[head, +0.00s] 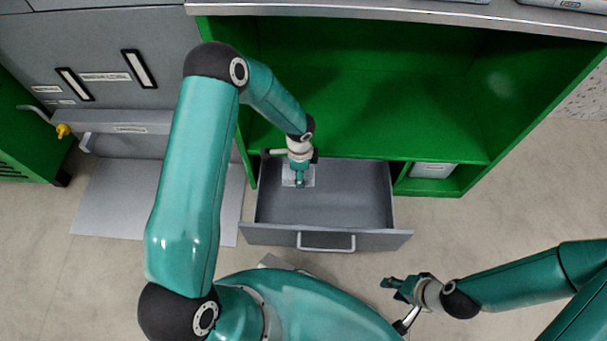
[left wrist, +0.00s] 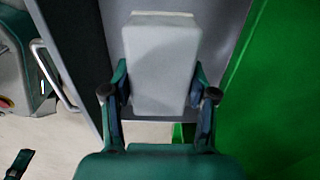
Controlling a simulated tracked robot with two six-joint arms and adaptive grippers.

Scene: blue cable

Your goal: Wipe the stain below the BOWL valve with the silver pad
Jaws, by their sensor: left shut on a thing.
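My left gripper (head: 299,180) is over the open grey drawer (head: 350,190), pointing down. It is shut on the silver pad (left wrist: 163,65), a pale grey block held between both fingers in the left wrist view. In the head view a pale edge of the pad (head: 309,179) shows beside the fingers. My right gripper (head: 392,289) is out in front of the drawer at the lower right, empty, its fingers apart. A yellow valve (head: 63,131) is on the grey machine at the left; I cannot read its label. I see no stain.
The drawer sticks out from a green cabinet (head: 370,110), its handle (head: 326,241) facing the front. A white bin (head: 432,170) sits in the cabinet's right compartment. A grey mat (head: 110,200) lies on the floor below the grey machine (head: 110,60).

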